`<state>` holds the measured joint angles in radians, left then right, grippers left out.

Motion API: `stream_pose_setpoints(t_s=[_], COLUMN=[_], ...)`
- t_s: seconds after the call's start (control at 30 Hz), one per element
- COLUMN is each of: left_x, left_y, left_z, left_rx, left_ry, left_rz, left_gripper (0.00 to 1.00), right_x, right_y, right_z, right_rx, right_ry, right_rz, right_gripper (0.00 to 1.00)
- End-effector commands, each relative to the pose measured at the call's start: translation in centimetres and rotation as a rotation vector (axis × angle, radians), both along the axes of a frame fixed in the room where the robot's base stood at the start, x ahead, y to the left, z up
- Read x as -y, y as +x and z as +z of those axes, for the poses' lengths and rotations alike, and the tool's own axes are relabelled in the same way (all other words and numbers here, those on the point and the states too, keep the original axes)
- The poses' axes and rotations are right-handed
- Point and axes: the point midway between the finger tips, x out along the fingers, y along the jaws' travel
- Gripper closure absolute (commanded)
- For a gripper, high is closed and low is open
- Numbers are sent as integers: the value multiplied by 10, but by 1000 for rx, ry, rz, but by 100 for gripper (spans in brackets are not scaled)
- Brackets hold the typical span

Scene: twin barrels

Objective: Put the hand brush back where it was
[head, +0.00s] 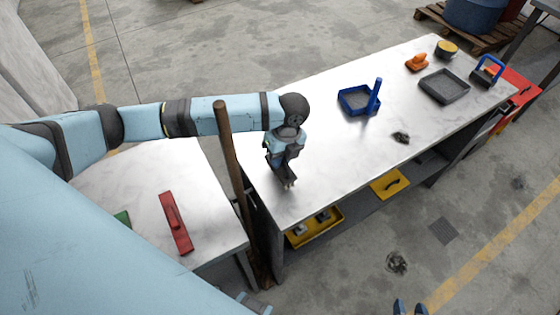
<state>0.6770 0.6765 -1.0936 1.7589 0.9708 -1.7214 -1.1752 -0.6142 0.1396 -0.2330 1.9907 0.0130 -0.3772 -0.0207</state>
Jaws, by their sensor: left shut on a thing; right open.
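My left gripper (287,177) is above the near left end of the white bench (325,150), pointing down. It is shut on a small dark thing, which looks like the hand brush but is mostly hidden by the fingers. I cannot tell whether it touches the bench top. My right gripper (410,308) shows only its blue fingertips at the bottom edge, apart and empty over the floor.
A blue tray with an upright handle (355,101), a dark clump (401,137), a grey tray (443,87) and an orange tool (416,62) are on the bench. A wooden pole (228,150) stands beside its left end. A red tool (175,222) lies on the side table (140,185).

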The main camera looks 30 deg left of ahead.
Motion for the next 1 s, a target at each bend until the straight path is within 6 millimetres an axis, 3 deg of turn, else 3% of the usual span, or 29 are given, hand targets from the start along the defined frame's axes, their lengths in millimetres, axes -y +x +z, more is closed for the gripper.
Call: stream_pose_setpoints(t_s=[0.13, 0.5, 0.53, 0.63, 1.0], left_x=[0, 0, 0, 0, 0], left_y=[0, 0, 0, 0, 1], left_z=[-20, -25, -26, -25, -19], left_rx=[0, 0, 0, 0, 3], left_ry=[0, 0, 0, 0, -2], left_rz=[1, 1, 1, 0, 0], left_gripper=[100, 100, 82, 59, 58], right_x=[-1, -2, -2, -2, -1], right_y=[0, 1, 1, 1, 0], right_z=[3, 5, 5, 4, 1], right_rx=[3, 4, 4, 4, 0], right_ry=[1, 3, 3, 3, 1], right_rz=[1, 2, 2, 2, 2], right_gripper=[57, 57, 57, 57, 57])
